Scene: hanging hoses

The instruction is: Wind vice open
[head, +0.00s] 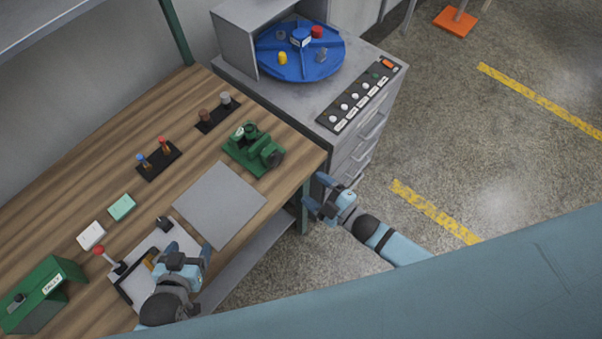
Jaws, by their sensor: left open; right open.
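The green vice (248,150) stands on the wooden bench near its right end. A dark round part faces the bench's front right edge. I cannot make out the gap between its jaws. My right gripper (316,192) is open and empty, off the bench's right corner, to the right of and below the vice in the picture and apart from it. My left gripper (189,249) is open over the front of the bench, by a white tray, well away from the vice. I cannot see anything between its fingers.
A grey plate (219,204) lies between my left gripper and the vice. Black holders with small parts (158,160) stand behind. A red-knobbed lever (108,257) and green box (42,295) are at left. A grey cabinet (340,88) carries a blue turntable (300,65).

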